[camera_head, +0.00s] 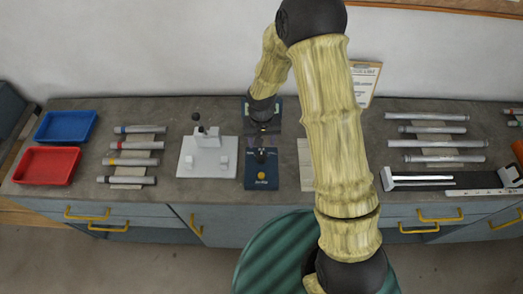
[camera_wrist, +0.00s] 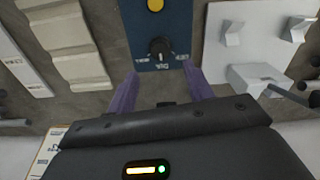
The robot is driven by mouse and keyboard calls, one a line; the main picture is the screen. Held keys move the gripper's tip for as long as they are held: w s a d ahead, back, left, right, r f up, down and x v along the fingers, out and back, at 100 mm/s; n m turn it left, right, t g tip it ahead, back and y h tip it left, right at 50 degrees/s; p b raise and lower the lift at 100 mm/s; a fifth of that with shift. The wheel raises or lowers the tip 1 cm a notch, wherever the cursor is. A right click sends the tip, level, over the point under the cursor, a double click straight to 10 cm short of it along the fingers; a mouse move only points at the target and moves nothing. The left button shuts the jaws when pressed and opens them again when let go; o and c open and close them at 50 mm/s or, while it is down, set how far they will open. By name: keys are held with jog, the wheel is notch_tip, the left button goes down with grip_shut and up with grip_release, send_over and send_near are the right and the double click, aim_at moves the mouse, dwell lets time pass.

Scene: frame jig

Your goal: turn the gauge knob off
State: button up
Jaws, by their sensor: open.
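A dark blue panel (camera_head: 254,182) with a black knob (camera_head: 261,156) and a yellow round button (camera_head: 261,175) sits at the middle of the bench. In the wrist view the knob (camera_wrist: 160,47) is at the top centre, with small white lettering beside it, too small to read surely. The yellow button (camera_wrist: 155,5) is beyond it. My gripper (camera_wrist: 160,72) is open, its two purple fingers apart on either side of the knob's line and short of the knob. Nothing is between them. In the head view my gripper (camera_head: 262,128) is just behind the knob, partly hidden by my wrist.
A white jig (camera_head: 190,165) with a black-tipped lever stands left of the panel. Grey tubes lie on racks (camera_head: 127,171) further left, beside red (camera_head: 47,165) and blue (camera_head: 65,126) trays. Clear tubes (camera_head: 443,143) lie at the right. A clipboard (camera_head: 366,78) leans at the wall.

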aim_at(262, 155)
jog(key=shift+f+p, duration=1.15)
jog(key=shift+f, duration=2.8)
jog(key=shift+s, duration=0.15)
jog(key=shift+c, duration=0.6)
jog(key=c, duration=0.9)
jog(key=shift+o, duration=0.2)
